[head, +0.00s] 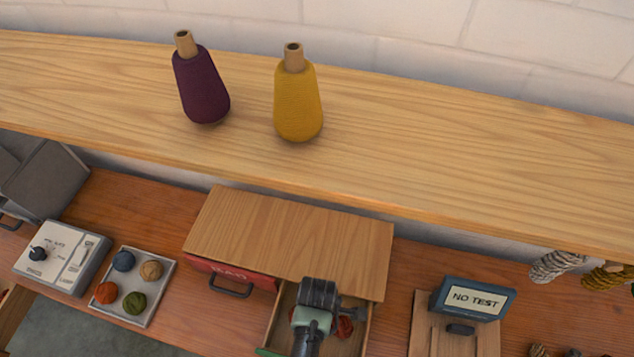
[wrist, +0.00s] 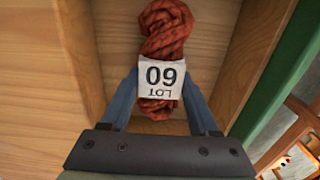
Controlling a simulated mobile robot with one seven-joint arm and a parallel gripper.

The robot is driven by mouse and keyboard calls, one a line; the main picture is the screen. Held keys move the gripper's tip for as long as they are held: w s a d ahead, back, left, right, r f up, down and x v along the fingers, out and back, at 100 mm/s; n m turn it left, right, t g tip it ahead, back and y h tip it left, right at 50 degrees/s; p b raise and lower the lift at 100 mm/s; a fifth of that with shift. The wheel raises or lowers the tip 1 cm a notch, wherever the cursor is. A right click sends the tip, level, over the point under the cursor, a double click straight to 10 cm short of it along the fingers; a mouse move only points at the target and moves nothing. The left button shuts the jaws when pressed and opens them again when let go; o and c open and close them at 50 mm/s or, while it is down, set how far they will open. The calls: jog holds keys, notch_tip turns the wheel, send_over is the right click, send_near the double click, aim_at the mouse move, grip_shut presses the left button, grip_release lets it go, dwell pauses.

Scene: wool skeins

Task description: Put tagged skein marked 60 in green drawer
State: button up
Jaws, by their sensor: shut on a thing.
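The red skein (wrist: 168,38) has a white tag (wrist: 161,77) reading LOT 60, upside down in the wrist view. My gripper (wrist: 161,88) is shut on it, with one blue finger on each side of the tagged middle. The skein is within the open green drawer (wrist: 284,70), whose green front runs along the right of the wrist view. I cannot tell whether it rests on the drawer floor. In the head view my gripper (head: 319,296) is over the drawer (head: 273,330), and a bit of red skein (head: 345,326) shows beside it.
A red drawer (head: 232,279) is left of the green one, under the wooden cabinet top (head: 285,235). A shelf with purple (head: 203,90) and yellow (head: 298,103) cones stands behind. A tray (head: 158,308) of wool balls and a control box (head: 61,258) are left.

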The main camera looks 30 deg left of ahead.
jog(key=o, duration=1.3)
jog(key=shift+o, duration=0.2)
jog(key=shift+r, duration=0.1)
notch_tip(320, 180, up, 13)
jog(key=shift+p, duration=0.4)
